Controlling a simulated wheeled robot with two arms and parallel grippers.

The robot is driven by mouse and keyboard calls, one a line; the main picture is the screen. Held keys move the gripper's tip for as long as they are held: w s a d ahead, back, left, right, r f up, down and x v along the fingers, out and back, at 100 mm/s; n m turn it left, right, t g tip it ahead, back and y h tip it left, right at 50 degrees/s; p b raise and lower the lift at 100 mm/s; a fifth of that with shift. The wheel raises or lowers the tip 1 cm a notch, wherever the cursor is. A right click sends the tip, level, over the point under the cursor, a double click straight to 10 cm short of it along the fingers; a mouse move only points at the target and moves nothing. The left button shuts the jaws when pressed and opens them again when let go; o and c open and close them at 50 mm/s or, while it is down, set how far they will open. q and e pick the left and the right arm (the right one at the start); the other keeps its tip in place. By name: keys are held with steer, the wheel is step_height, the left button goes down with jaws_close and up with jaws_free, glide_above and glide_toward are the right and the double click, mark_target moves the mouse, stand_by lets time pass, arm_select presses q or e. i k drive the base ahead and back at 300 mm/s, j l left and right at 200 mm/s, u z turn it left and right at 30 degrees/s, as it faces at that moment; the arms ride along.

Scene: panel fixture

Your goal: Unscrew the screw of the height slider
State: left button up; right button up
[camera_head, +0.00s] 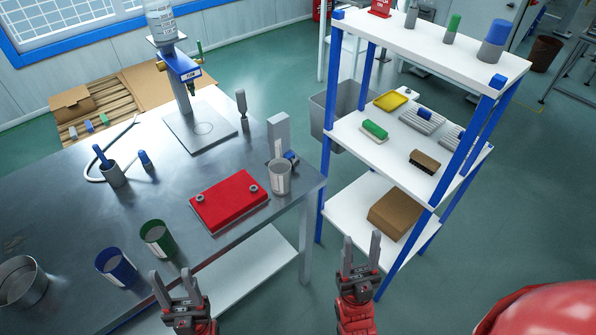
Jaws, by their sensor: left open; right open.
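A stand on the metal table has an upright column and a blue head (181,66) with a small brass-coloured part (161,65) at its left side. A grey upright block (278,132) stands near the table's right edge, with a dark blue part (291,157) low on its side, partly hidden by a grey cup (279,177). I cannot tell for certain which is the height slider, and no screw is clearly distinguishable. My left gripper (172,285) is open and empty at the table's front edge. My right gripper (361,250) is open and empty, in front of the shelf.
A red panel (230,200) with two grey knobs lies on the table (190,240). Blue (117,266) and green (157,238) cups stand near the front edge. A blue-and-white shelf (345,130) stands right of the table with a gap between.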

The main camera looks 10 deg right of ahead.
mark_target(296, 163)
steer(key=l+u, duration=0.25)
steer(key=u, duration=0.25)
steer(key=l+u, duration=0.2)
steer(key=u, duration=0.25)
steer(key=k+l+u, duration=0.1)
steer(key=l+u, duration=0.15)
steer(key=u, duration=0.25)
steer(key=k+l+u, duration=0.15)
steer(key=l, duration=0.25)
steer(key=k+l+u, duration=0.15)
steer(key=l, duration=0.25)
steer(key=k+l+u, duration=0.1)
steer(key=l, duration=0.25)
steer(key=k+l+u, duration=0.15)
steer(key=l, duration=0.2)
steer(key=k+l+u, duration=0.15)
steer(key=k+l, duration=0.2)
steer(key=l, duration=0.15)
steer(key=k+l, duration=0.15)
steer(key=l, duration=0.2)
